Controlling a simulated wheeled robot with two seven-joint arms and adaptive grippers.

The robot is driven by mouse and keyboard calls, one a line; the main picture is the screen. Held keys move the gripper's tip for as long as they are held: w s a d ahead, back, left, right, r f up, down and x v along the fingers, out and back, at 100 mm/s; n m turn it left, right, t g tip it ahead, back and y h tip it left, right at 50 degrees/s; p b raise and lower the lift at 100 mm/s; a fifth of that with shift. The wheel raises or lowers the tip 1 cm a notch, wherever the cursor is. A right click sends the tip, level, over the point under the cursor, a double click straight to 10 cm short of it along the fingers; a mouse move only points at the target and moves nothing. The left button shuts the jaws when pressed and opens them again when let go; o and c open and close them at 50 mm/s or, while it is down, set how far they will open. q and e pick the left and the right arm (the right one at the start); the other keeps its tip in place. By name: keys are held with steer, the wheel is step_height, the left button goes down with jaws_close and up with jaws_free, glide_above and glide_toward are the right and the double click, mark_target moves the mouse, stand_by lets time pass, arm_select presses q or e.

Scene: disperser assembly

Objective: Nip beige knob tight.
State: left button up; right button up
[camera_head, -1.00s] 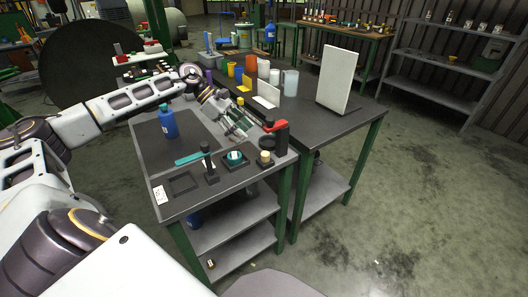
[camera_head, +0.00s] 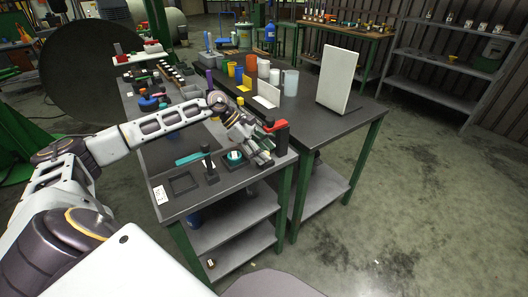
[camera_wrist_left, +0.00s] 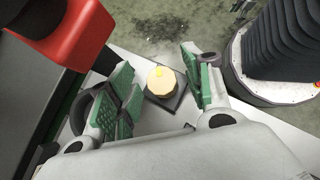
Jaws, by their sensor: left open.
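The beige knob (camera_wrist_left: 161,80) shows in the left wrist view as a round pale-yellow top on a dark square base (camera_wrist_left: 166,97) near the table corner. In the head view my left gripper hides it. My left gripper (camera_head: 262,154) reaches over the right front corner of the table. Its green-padded fingers (camera_wrist_left: 158,88) are open, one on each side of the knob in the wrist view, with gaps showing on both sides. Whether the fingertips are level with the knob is unclear. My right gripper is not in view.
A red and black device (camera_head: 279,131) stands close behind my left gripper; its red part (camera_wrist_left: 78,30) fills the upper left of the wrist view. A teal and white round part (camera_head: 234,156) and a black upright post (camera_head: 207,160) stand left of the gripper.

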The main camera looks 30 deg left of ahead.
arm_select(q)
steer(key=shift+d+f, duration=0.1)
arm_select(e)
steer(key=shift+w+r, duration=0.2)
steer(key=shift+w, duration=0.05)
arm_select(q)
steer(key=c, duration=0.9)
steer(key=shift+c, duration=0.5)
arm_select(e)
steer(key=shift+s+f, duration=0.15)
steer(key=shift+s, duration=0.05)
